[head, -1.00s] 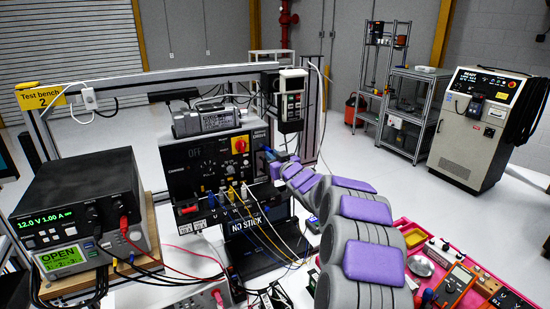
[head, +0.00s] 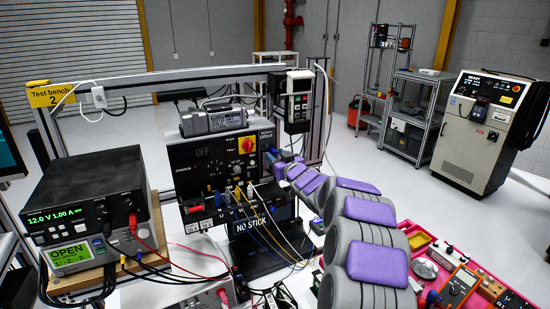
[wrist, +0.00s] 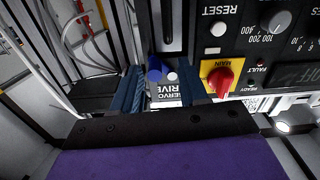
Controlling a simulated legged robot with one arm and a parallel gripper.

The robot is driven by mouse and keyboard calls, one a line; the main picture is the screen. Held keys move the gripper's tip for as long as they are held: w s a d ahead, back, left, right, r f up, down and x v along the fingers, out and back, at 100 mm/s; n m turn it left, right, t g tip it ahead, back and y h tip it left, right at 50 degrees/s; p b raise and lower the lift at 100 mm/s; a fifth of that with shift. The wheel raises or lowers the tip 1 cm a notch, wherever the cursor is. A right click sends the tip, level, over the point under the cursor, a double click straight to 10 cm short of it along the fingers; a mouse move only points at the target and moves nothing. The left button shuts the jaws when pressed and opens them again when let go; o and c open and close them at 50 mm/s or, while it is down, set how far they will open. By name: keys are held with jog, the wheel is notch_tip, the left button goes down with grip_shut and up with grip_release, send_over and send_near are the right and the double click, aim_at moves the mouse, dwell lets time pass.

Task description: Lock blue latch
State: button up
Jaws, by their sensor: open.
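The blue latch (wrist: 155,72) shows in the wrist view as a small blue part by the edge of the servo drive panel, beside the SERVO DRIVE label. My gripper (wrist: 162,88) is open, with one dark finger on each side of the latch in the picture; I cannot tell whether either touches it. In the head view my gripper (head: 277,158) is at the right edge of the black servo drive (head: 215,165), and the arm largely hides that area. How the latch is set cannot be made out.
A red MAIN knob (wrist: 222,80) on a yellow plate lies just right of my right finger in the wrist view. Cables (head: 262,215) hang before the drive. A power supply (head: 92,200) stands left, a pink tray (head: 470,255) right. A pendant (head: 299,98) hangs above.

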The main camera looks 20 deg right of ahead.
jog(key=shift+s+d, duration=0.2)
jog(key=s, duration=1.6)
jog(key=shift+s, duration=0.4)
